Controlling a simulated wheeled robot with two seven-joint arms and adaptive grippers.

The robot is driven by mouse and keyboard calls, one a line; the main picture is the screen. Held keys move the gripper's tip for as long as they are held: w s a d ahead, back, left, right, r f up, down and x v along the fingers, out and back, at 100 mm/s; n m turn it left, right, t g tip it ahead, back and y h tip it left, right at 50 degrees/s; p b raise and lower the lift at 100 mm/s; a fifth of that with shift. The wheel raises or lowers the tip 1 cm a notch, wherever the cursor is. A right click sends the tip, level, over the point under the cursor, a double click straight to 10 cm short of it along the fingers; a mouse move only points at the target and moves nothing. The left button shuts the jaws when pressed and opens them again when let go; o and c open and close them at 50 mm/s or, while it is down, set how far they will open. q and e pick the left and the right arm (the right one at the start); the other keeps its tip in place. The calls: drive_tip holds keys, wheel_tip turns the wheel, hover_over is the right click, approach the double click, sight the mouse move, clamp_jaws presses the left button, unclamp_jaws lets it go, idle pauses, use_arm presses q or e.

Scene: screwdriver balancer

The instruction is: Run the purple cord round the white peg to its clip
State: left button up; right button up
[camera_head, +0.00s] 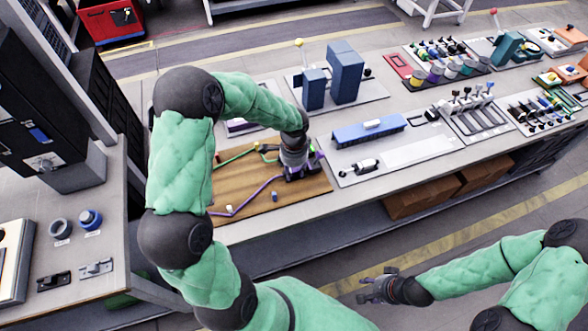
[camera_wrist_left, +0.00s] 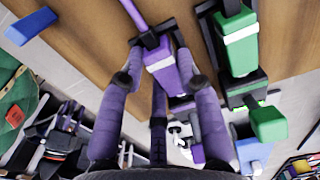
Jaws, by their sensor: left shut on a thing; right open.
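The purple cord (camera_head: 255,193) lies on the wooden board (camera_head: 315,187). It runs from the board's left end, bends at the small white peg (camera_head: 229,209) and slants up right to my left gripper (camera_head: 298,173). In the left wrist view, the left gripper (camera_wrist_left: 158,57) is shut on the cord's purple plug (camera_wrist_left: 169,76), which has a white band. Black clip parts (camera_wrist_left: 180,103) show close around the plug; I cannot tell whether it is seated. My right gripper (camera_head: 372,290) is open and empty, off the table's front edge.
A green plug (camera_wrist_left: 240,50) sits in a black clip right beside the purple one, with a green block (camera_wrist_left: 268,123) near it. A small blue piece (camera_head: 274,196) stands on the board. A grey plate with a blue block (camera_head: 368,131) lies to the right.

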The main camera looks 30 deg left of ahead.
sight(294, 171)
use_arm(q)
drive_tip(key=o, duration=1.2)
drive_tip(key=shift+c, duration=0.2)
drive_tip(key=shift+r, duration=0.1)
wheel_tip(294, 171, up, 12)
